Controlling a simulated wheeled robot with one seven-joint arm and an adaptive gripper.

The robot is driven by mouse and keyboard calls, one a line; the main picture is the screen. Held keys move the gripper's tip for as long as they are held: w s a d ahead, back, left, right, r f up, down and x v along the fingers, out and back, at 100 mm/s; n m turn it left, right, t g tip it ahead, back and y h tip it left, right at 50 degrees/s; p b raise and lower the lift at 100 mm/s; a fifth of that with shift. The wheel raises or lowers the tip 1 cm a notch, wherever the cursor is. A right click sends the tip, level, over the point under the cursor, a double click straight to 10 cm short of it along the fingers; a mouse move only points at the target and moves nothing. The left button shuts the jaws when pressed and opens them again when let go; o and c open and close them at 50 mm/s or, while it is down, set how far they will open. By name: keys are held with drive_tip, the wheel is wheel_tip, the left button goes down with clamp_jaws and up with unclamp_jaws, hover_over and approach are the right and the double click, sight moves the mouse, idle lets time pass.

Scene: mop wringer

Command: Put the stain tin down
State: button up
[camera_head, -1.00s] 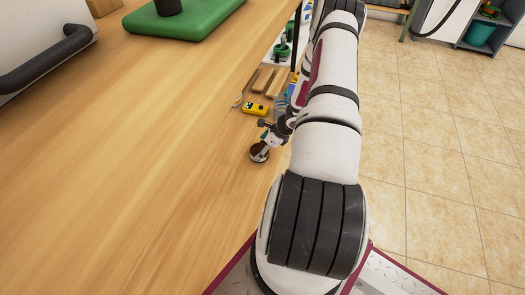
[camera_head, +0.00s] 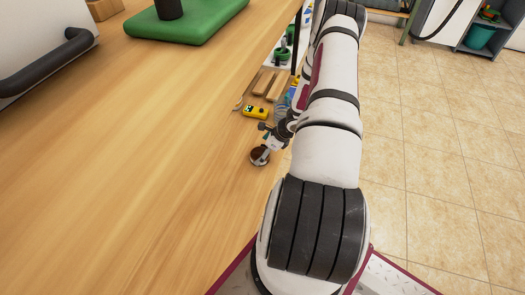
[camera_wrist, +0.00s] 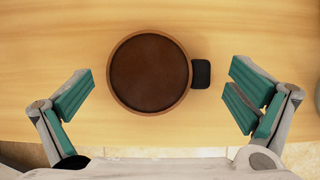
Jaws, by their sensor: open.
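The stain tin (camera_wrist: 150,72) is a round, shallow tin with a dark brown top and a small black tab on its right side. It stands on the wooden worktop near the front edge in the wrist view. In the head view the tin (camera_head: 260,156) is small, near the worktop's right edge and partly hidden by my gripper (camera_head: 268,143). In the wrist view my gripper (camera_wrist: 160,82) is open, with one green-padded finger on each side of the tin. Clear gaps show between both fingers and the tin.
A yellow device (camera_head: 256,111) lies on the worktop beyond the tin, with wooden blocks (camera_head: 270,84) behind it. A green base (camera_head: 187,22) stands farther back. The worktop (camera_head: 140,170) left of the tin is bare.

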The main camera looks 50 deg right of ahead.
drive_tip(key=p+v, duration=0.4)
drive_tip(key=v, duration=0.8)
